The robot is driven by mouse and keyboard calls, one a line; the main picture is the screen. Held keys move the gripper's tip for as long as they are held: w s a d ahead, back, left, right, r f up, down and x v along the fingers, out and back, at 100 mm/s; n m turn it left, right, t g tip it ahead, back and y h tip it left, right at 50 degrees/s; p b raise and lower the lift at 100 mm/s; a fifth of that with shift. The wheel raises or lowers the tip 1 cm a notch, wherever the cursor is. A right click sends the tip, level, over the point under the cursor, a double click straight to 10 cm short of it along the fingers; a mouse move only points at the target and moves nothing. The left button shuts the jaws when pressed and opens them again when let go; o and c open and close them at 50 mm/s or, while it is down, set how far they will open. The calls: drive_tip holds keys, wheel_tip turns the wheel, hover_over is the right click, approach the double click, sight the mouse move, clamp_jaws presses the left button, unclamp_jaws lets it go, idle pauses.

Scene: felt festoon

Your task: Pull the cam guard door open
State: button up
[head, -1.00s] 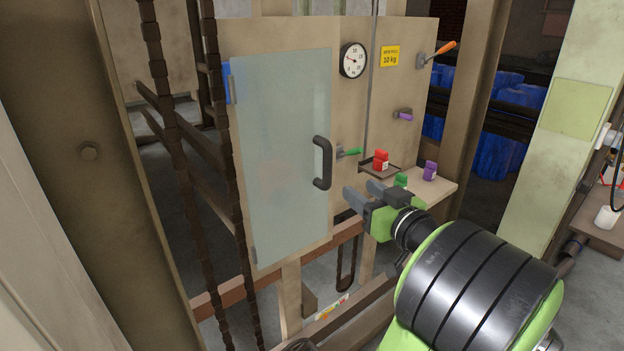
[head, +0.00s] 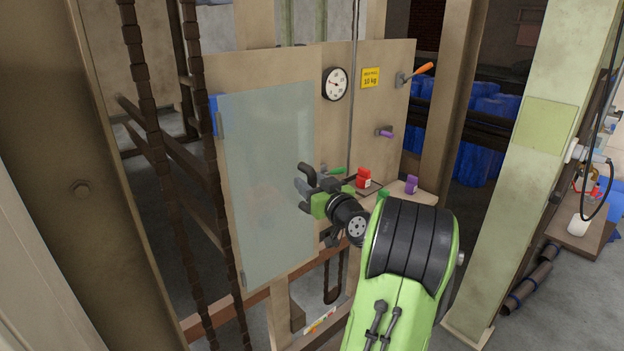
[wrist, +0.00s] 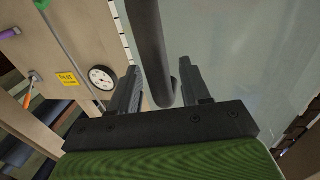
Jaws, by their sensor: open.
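The cam guard door (head: 265,180) is a pale, translucent panel in a tan frame, hinged at its left edge. It looks shut or nearly so; I cannot tell whether there is a small gap. Its dark bar handle (head: 306,169) stands near the right edge, with its lower part hidden by my gripper. My gripper (head: 304,196) is at the handle with its jaws open. In the wrist view, the handle (wrist: 152,50) runs between the two apart fingers of my gripper (wrist: 158,88). I cannot tell whether either finger touches it.
Right of the door are a dial gauge (head: 335,84), a yellow sign (head: 371,78), an orange-handled lever (head: 417,73) and a purple knob (head: 385,132). A red block (head: 363,177) and a purple block (head: 411,185) sit on a ledge. Dark chains (head: 145,110) hang at left.

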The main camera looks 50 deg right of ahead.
drive_tip(key=shift+c, duration=0.3)
clamp_jaws()
drive_tip(key=shift+s, duration=0.1)
